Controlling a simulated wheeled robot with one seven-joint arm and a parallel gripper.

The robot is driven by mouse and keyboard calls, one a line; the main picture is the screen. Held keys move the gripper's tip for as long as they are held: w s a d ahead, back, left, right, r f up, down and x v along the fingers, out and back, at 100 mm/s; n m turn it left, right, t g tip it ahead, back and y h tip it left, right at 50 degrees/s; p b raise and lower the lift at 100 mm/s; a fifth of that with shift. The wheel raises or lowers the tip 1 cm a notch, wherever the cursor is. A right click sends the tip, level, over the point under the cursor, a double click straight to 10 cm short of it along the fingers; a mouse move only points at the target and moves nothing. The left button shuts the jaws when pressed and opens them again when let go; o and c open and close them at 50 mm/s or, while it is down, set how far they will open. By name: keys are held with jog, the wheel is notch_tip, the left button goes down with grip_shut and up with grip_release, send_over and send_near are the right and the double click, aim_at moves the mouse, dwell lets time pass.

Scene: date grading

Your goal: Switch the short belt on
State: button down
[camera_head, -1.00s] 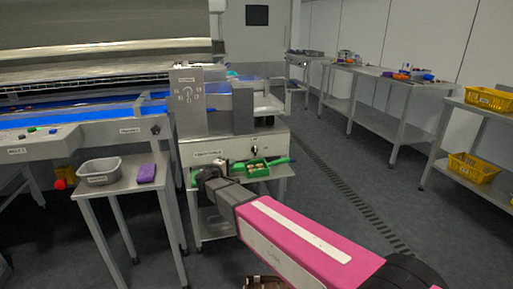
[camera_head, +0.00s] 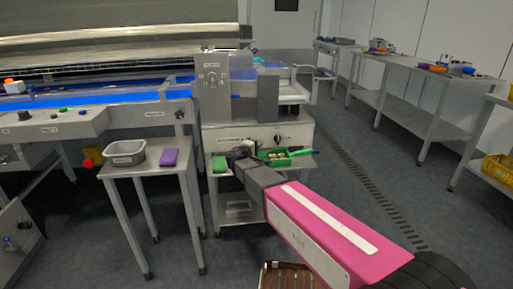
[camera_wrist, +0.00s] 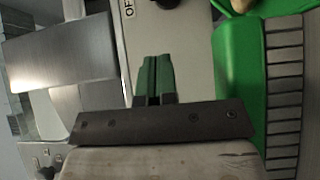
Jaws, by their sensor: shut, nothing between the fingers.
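The short belt's machine is a pale cabinet (camera_head: 300,128) with a grey guard and a bit of blue belt (camera_head: 237,107) above it. Its front carries a label and a dark rotary knob (camera_head: 278,139). In the wrist view the knob (camera_wrist: 166,3) is cut off by the top edge, beside a partly visible "OF" label. My gripper (camera_head: 234,154) is in front of the cabinet, left of and a little below the knob in the head view. In the wrist view my gripper's green fingers (camera_wrist: 154,75) are together and empty, apart from the knob. I cannot tell whether they touch the panel.
A green tray (camera_wrist: 238,85) with dates sits close at the right in the wrist view. In the head view, a small table at left holds a grey tub (camera_head: 125,154) and a purple block (camera_head: 170,157). A red button (camera_head: 88,163) is farther left. The aisle at right is clear.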

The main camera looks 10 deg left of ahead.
aim_at(276, 137)
jog(key=x, duration=0.5)
jog(key=shift+w, duration=0.15)
jog(key=d, duration=0.1)
jog(key=w+d, duration=0.1)
jog(key=d, duration=0.1)
jog(key=shift+w+d, duration=0.1)
jog(key=shift+d, duration=0.4)
